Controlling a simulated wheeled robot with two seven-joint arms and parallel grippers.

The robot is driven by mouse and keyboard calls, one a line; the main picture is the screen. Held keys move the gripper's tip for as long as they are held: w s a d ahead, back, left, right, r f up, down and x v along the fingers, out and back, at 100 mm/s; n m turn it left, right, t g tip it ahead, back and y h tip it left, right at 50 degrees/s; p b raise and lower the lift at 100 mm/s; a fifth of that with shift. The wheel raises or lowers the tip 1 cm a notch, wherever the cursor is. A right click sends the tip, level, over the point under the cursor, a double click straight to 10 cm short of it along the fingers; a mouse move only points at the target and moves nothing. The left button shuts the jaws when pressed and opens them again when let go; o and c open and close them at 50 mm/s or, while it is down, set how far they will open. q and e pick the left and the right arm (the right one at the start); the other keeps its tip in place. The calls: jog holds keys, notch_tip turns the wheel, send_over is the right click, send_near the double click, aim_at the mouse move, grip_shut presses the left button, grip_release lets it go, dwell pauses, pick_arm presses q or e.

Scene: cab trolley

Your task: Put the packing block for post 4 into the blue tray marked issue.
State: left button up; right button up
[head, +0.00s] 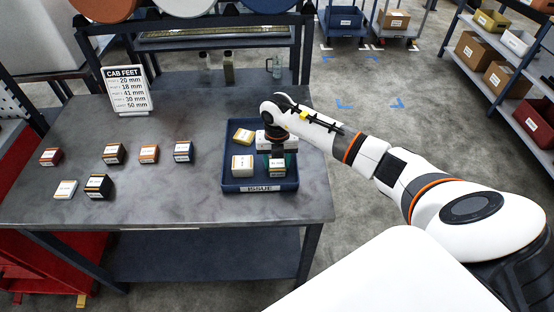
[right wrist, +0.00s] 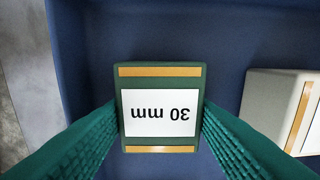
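The sign headed CAB FEET (head: 129,90) stands at the back left of the bench; its fourth line appears to read post 4, 30 mm. A green block labelled 30 mm (right wrist: 160,112), its print upside down, is between the fingers of my right gripper (head: 277,158). The fingers touch both its sides in the right wrist view. The block is inside the blue tray marked ISSUE (head: 258,189), at its front right; I cannot tell whether it rests on the tray floor. My left gripper is out of view.
Bare bench lies between.

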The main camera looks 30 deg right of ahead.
aim_at(277, 161)
jog(key=o, duration=0.3)
jog(key=shift+o, duration=0.2)
jog(key=shift+r, duration=0.15)
notch_tip(277, 161, up, 12)
jog(key=b, duration=0.2)
dwell(0.4)
